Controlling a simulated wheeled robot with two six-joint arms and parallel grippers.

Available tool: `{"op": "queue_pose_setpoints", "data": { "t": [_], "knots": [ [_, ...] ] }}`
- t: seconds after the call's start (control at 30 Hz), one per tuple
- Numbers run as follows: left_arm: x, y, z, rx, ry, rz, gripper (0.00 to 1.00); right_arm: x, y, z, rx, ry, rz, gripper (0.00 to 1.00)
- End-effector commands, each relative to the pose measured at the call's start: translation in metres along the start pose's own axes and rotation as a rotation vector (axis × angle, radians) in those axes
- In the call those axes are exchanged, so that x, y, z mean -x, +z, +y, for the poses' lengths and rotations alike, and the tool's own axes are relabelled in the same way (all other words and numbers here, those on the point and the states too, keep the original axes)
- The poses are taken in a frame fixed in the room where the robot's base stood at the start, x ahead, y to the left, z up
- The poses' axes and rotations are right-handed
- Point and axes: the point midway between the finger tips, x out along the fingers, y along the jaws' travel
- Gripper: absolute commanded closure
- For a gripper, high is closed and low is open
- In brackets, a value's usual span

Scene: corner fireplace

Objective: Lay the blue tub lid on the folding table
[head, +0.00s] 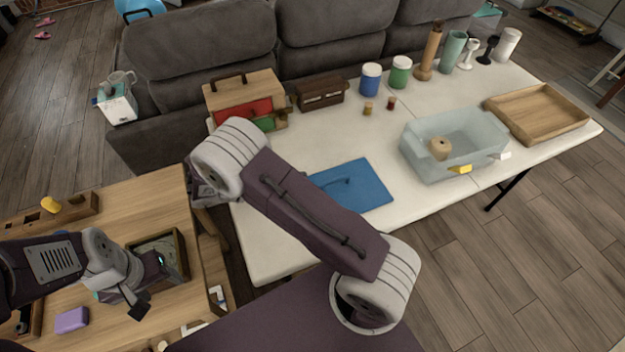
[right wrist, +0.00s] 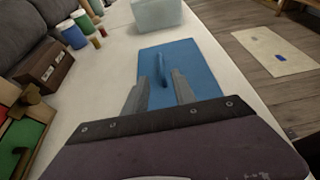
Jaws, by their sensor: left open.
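The blue tub lid (head: 352,186) lies flat on the white folding table (head: 290,165), its left part hidden behind my right arm in the head view. In the right wrist view the lid (right wrist: 190,62) shows with its raised blue handle (right wrist: 163,72). My right gripper (right wrist: 165,84) is open, its fingers apart near the handle's close end; I cannot tell whether they touch the lid. The right gripper is hidden in the head view. My left gripper (head: 149,284) is open and empty over the wooden desk at left.
A translucent tub (head: 410,152) holding a tan roll stands right of the lid, with a wooden tray (head: 537,112) beyond. Wooden boxes (head: 322,93), a blue jar (head: 370,80) and a green jar (head: 400,73) line the back. Clear tabletop surrounds the lid.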

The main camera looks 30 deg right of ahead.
Motion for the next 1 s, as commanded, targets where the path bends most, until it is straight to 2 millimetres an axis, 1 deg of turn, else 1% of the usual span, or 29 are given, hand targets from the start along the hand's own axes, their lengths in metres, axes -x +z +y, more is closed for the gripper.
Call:
{"op": "queue_pose_setpoints", "data": {
  "t": [0.13,0.17,0.23,0.27,0.3,0.33,0.37,0.4,0.47,0.5,0.6,0.7,0.8,1.0],
  "knots": [
    [0.000,0.000,0.000,0.000,0.000,0.000,0.42,-0.001,0.001,-0.004,-0.017,-0.020,0.030,0.68],
    [0.000,0.000,0.000,0.000,0.000,0.000,0.42,-0.004,0.002,-0.009,-0.039,-0.043,0.063,0.68],
    [0.000,0.000,0.000,0.000,0.000,0.000,0.42,-0.012,0.003,-0.029,-0.138,-0.139,0.205,0.68],
    [0.000,0.000,0.000,0.000,0.000,0.000,0.42,-0.014,0.002,-0.041,-0.203,-0.195,0.287,0.68],
    [0.000,0.000,0.000,0.000,0.000,0.000,0.42,-0.014,0.000,-0.059,-0.312,-0.280,0.405,0.68],
    [0.000,0.000,0.000,0.000,0.000,0.000,0.42,-0.012,-0.002,-0.070,-0.403,-0.345,0.493,0.68],
    [0.000,0.000,0.000,0.000,0.000,0.000,0.42,-0.008,-0.004,-0.081,-0.499,-0.410,0.574,0.68],
    [0.000,0.000,0.000,0.000,0.000,0.000,0.42,-0.001,-0.005,-0.091,-0.633,-0.491,0.675,0.68],
    [0.000,0.000,0.000,0.000,0.000,0.000,0.42,0.009,-0.006,-0.100,-0.833,-0.599,0.803,0.68],
    [0.000,0.000,0.000,0.000,0.000,0.000,0.42,0.015,-0.005,-0.103,-0.957,-0.659,0.871,0.68],
    [0.000,0.000,0.000,0.000,0.000,0.000,0.42,0.023,0.000,-0.104,-1.201,-0.766,0.984,0.68],
    [0.000,0.000,0.000,0.000,0.000,0.000,0.42,0.025,0.004,-0.103,-1.327,-0.815,1.032,0.68],
    [0.000,0.000,0.000,0.000,0.000,0.000,0.42,0.026,0.005,-0.102,-1.354,-0.824,1.043,0.68],
    [0.003,0.000,0.000,0.000,0.000,0.000,0.42,0.027,0.007,-0.102,-1.349,-0.822,1.042,0.68]
  ]
}}
